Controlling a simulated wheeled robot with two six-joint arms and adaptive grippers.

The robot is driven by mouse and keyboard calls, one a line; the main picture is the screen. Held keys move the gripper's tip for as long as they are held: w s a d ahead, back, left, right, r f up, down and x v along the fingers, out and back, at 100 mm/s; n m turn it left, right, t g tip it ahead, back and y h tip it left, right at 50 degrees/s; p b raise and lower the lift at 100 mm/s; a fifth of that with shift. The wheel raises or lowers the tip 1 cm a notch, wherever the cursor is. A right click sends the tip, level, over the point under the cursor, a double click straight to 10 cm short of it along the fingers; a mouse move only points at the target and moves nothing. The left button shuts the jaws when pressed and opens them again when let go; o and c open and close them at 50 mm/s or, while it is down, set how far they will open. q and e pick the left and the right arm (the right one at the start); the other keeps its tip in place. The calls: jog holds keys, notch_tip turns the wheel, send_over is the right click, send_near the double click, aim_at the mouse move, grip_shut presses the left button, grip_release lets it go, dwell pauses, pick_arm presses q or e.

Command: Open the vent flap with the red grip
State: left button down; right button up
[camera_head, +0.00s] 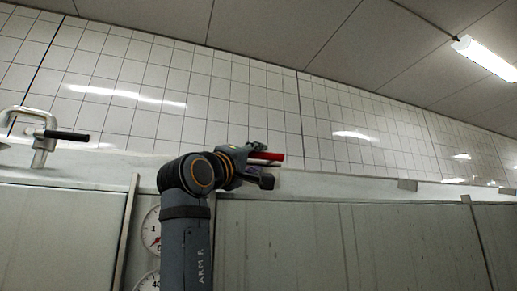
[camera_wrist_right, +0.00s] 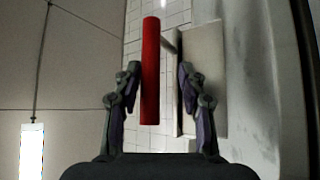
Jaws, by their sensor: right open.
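The red grip (camera_head: 270,156) shows in the head view as a short bar at the right gripper's jaws, above the wall ledge. In the right wrist view it is a long red bar (camera_wrist_right: 150,70), joined by a short rod to a pale flat plate (camera_wrist_right: 208,60), which looks like the vent flap. My right gripper (camera_wrist_right: 157,85) is open. The red bar appears between its two fingers, nearer the left one, with no clear contact. The right finger overlaps the plate in the picture. The flap is mostly hidden in the head view. My left gripper is out of view.
A bent metal handle with a black grip (camera_head: 66,135) stands on the ledge at the far left. Round gauges (camera_head: 152,230) are partly behind my right arm. Grey panels (camera_head: 340,245) lie below the ledge, with a tiled wall (camera_head: 250,100) behind.

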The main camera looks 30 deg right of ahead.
jog(key=shift+w+d+r, duration=0.1)
jog(key=shift+d+r, duration=0.2)
jog(key=shift+r, duration=0.15)
jog(key=shift+a+r, duration=0.1)
jog(key=shift+s+a+r, duration=0.1)
jog(key=shift+s+a, duration=0.05)
jog(key=shift+s, duration=0.15)
jog(key=shift+w, duration=0.1)
jog(key=shift+c, duration=1.1)
jog(key=shift+w+d, duration=0.1)
jog(key=shift+d, duration=0.1)
jog(key=shift+c, duration=1.2)
grip_shut()
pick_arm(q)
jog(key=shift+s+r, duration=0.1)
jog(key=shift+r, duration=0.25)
